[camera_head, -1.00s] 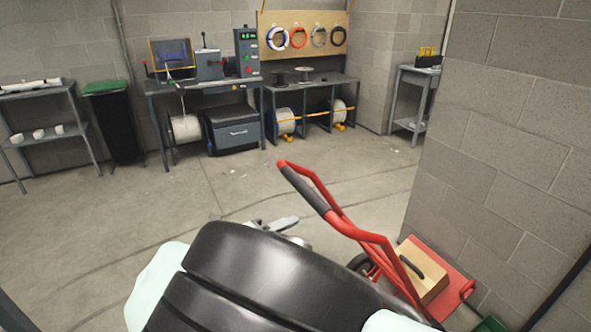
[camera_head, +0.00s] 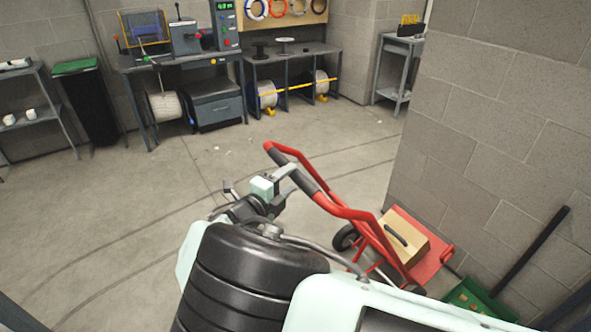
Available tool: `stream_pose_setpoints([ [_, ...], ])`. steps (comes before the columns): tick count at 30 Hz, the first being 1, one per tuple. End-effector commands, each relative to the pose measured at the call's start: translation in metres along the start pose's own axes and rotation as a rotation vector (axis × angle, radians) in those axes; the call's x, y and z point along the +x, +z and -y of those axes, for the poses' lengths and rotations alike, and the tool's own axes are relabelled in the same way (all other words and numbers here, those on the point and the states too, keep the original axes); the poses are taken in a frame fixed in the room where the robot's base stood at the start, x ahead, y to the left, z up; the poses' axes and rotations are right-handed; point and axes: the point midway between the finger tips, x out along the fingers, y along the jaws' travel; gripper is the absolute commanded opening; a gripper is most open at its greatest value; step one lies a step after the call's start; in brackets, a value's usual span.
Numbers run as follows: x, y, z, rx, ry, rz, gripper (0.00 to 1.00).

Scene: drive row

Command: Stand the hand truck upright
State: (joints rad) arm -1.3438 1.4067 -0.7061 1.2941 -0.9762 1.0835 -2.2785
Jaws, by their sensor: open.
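The red hand truck (camera_head: 345,213) is tilted, not upright. Its handle end, with dark grips, reaches up and left over the floor, and its toe plate is at the lower right near the block wall. A dark wheel shows beneath the frame. A tan box (camera_head: 404,240) with a black handle sits against the red plate. My gripper (camera_head: 278,180) is open and empty, just left of the truck's handle grip. The fingers look close to the grip; I cannot tell whether they touch it.
A block wall (camera_head: 500,130) stands close on the right. A green dustpan-like item (camera_head: 478,300) lies by it at the lower right. Benches with machines (camera_head: 290,55) and a black bin (camera_head: 90,105) line the back. The floor at left and middle is clear.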

Motion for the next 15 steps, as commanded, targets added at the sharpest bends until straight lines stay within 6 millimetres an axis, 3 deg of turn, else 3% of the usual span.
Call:
stream_pose_setpoints([
  [6, 0.029, -0.001, 0.001, -0.001, -0.001, -0.001, 0.5],
  [15, 0.038, 0.0, 0.0, 0.0, 0.0, 0.0, 0.5],
])
